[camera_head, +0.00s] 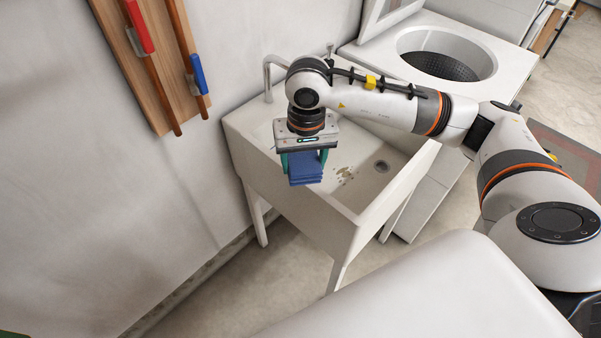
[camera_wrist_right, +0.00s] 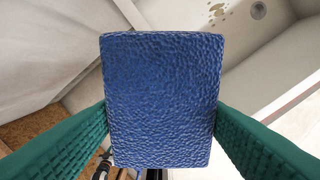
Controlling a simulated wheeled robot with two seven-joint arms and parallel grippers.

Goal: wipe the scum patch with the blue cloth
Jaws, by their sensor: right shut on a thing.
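The blue cloth (camera_head: 305,168) is a folded, block-like pad held in my right gripper (camera_head: 303,160), above the front left part of the white sink (camera_head: 349,231). In the right wrist view the cloth (camera_wrist_right: 162,100) fills the middle, with the green fingers of my right gripper (camera_wrist_right: 162,120) pressed on its two sides. The scum patch (camera_head: 345,175) is a group of brownish-green spots on the sink floor, right of the cloth and apart from it. It also shows at the top of the right wrist view (camera_wrist_right: 217,12). My left gripper is not in view.
The sink drain (camera_head: 381,166) lies right of the patch. A faucet (camera_head: 270,75) stands at the sink's back left. A washer with a round open drum (camera_head: 440,66) is behind right. A wooden board (camera_head: 150,60) with red and blue handled tools hangs on the left wall.

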